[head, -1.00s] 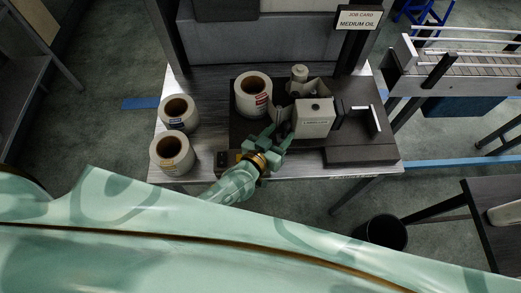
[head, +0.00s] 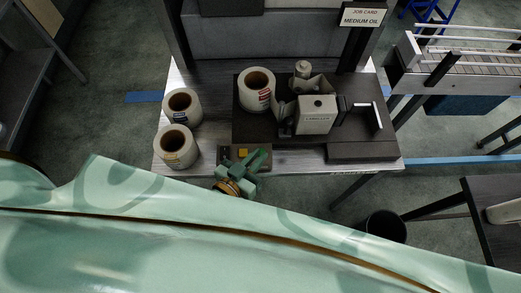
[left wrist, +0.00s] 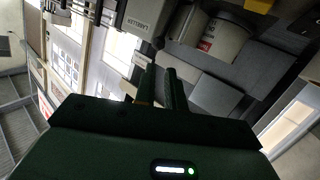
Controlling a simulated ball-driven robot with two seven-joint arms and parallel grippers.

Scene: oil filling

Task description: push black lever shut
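My left gripper (head: 262,156) is over the table's front edge, by a small box with a yellow top, apart from the labeller. In the left wrist view its two fingers (left wrist: 160,72) have a narrow, empty gap between them. My right gripper is not in view.
The small box with the yellow top (head: 243,153) sits at the front edge. A dark bin (head: 385,227) is on the floor, a conveyor (head: 460,70) at right.

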